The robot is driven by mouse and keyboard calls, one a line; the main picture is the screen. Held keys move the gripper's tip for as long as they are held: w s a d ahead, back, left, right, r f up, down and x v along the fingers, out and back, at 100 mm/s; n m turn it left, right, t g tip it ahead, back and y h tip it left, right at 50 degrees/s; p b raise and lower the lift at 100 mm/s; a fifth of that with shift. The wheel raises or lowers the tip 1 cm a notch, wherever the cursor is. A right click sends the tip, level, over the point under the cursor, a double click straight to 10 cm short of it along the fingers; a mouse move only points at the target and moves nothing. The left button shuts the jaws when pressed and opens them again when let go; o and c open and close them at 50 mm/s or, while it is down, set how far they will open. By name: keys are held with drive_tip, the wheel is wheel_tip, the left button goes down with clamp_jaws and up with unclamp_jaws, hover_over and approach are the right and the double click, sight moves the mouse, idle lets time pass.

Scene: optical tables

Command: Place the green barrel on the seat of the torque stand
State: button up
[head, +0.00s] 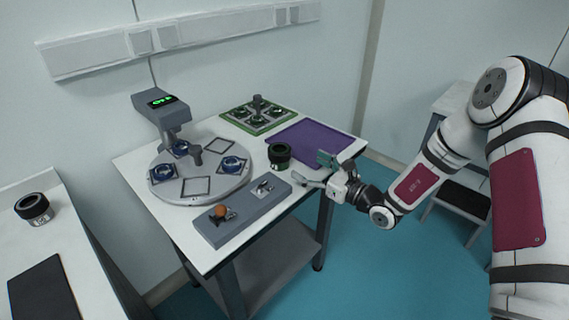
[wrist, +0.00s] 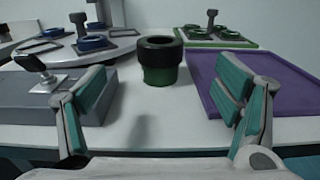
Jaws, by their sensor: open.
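The green barrel (head: 279,155) stands upright on the white table, between the grey block and the purple mat. It has a wide black top and a dark green lower body. In the wrist view the barrel (wrist: 160,62) stands ahead, centred between the fingers and beyond their tips. My gripper (head: 315,172) is open and empty, just right of the barrel at the table's front edge; both fingers show in the wrist view (wrist: 160,92). No part is clearly marked as the torque stand; the grey post with a green-lit display (head: 160,101) at back left may be it.
A long grey block (head: 240,217) with an orange-knobbed clamp and a metal clamp lies at the front. A round grey plate (head: 180,191) carries blue rings. A purple mat (head: 318,138) and green-framed tray (head: 240,121) lie behind.

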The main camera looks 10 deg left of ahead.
sight(279, 148)
drive_tip(key=x, duration=1.2)
drive_tip(key=shift+a, duration=0.1)
drive_tip(key=shift+r, duration=0.1)
drive_tip(key=c, duration=1.5)
